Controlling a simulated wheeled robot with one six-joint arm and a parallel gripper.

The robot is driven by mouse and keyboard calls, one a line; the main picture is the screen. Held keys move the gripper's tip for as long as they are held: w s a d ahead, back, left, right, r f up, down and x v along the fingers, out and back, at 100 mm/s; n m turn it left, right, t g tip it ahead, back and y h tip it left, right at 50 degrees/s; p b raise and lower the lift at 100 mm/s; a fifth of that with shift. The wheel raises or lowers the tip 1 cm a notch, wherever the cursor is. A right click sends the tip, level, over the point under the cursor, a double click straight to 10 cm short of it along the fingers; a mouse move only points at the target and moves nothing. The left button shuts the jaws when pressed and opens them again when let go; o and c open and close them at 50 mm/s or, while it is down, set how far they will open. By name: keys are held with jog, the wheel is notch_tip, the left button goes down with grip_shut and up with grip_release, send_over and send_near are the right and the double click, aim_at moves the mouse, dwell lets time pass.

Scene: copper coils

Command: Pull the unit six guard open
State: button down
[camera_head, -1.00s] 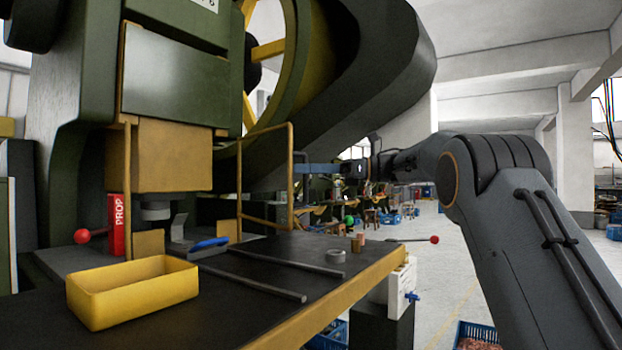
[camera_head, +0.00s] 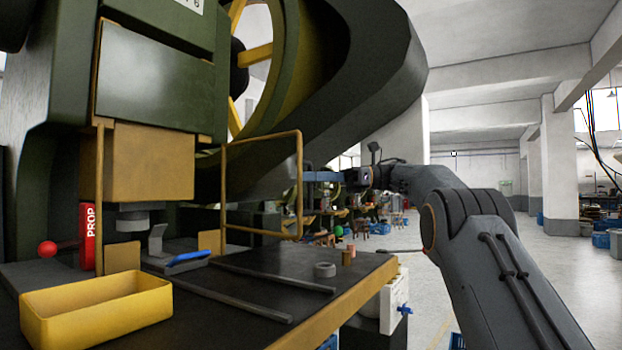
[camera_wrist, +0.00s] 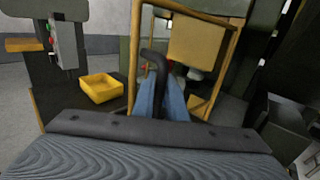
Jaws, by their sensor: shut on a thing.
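The unit six guard (camera_head: 299,155) is a yellow tube frame on the front of the green press. In the head view it stands swung out from the press, its free upright toward my arm. In the wrist view its frame (camera_wrist: 134,62) surrounds the view of the press. A dark curved handle (camera_wrist: 178,58) lies at my gripper (camera_wrist: 160,84). My blue-grey fingers are shut on this handle. In the head view my gripper (camera_head: 307,177) reaches from the right to the guard's free upright; the handle is hard to make out there.
A yellow bin (camera_head: 95,312) sits on the dark press table (camera_head: 235,300) at the front left. A red PROP block (camera_head: 88,237), a blue-handled tool (camera_head: 187,262), a grey ring (camera_head: 325,270) and two rods lie beyond. Open floor (camera_head: 430,285) lies right of the table.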

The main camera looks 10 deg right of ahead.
jog(key=shift+a+r, duration=0.15)
jog(key=shift+a, duration=0.05)
jog(key=c, duration=1.8)
grip_release()
jog(key=shift+w+a, duration=0.1)
jog(key=shift+a, duration=0.15)
jog(key=shift+o, duration=0.2)
jog(key=d+p, duration=0.1)
jog(key=d, duration=0.7)
jog(key=shift+w+d, duration=0.15)
jog(key=shift+d, duration=0.1)
jog(key=shift+f, duration=0.2)
